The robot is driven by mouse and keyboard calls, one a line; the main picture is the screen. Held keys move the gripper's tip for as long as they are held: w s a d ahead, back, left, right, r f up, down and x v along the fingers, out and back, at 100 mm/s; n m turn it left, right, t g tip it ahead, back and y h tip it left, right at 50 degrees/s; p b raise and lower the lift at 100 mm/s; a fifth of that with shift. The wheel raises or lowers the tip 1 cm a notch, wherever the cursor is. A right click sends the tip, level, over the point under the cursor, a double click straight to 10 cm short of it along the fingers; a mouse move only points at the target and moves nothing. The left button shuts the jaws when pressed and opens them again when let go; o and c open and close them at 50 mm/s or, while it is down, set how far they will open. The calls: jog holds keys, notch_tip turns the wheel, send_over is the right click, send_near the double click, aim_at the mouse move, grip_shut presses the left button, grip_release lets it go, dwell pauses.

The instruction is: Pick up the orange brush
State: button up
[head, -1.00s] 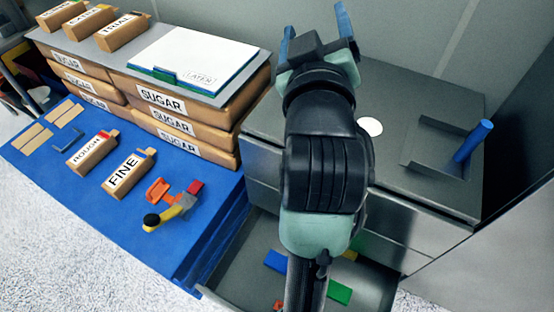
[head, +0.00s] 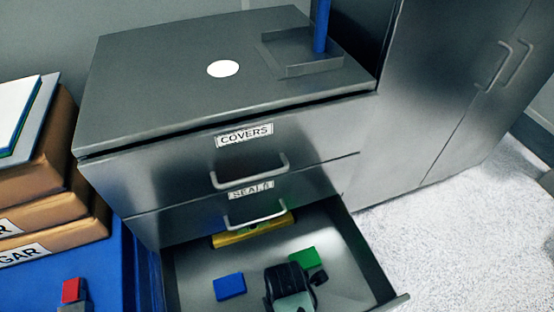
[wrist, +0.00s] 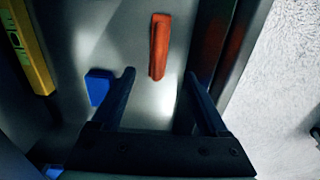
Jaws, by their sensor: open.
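A long orange piece (wrist: 160,46), which looks like the orange brush, lies on the floor of the open drawer (head: 350,240) in the wrist view. My gripper (wrist: 160,75) is open and empty, its two dark blue fingers pointing toward the orange piece. The near end of the piece lies in line with the gap between the fingertips; the height between them is hard to judge. In the head view my wrist (head: 288,288) is low over the drawer, and the fingers and the orange piece are hidden.
The drawer also holds a blue block (head: 230,286), a green block (head: 305,258) and a yellow level (head: 252,230) at the back. The drawer's side wall (wrist: 210,45) stands close right of the orange piece. The blue block (wrist: 98,86) is beside my left finger.

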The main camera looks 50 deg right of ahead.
notch_tip(320, 180, down, 7)
jog(key=b, duration=0.2)
jog(key=shift+d+r+b, duration=0.1)
jog(key=shift+b, duration=0.3)
jog(key=f+b, duration=0.2)
jog(key=f, duration=0.1)
jog(key=f+b, duration=0.1)
jog(key=f, duration=0.1)
jog(key=shift+s+d, duration=0.1)
jog(key=shift+d, duration=0.15)
grip_shut()
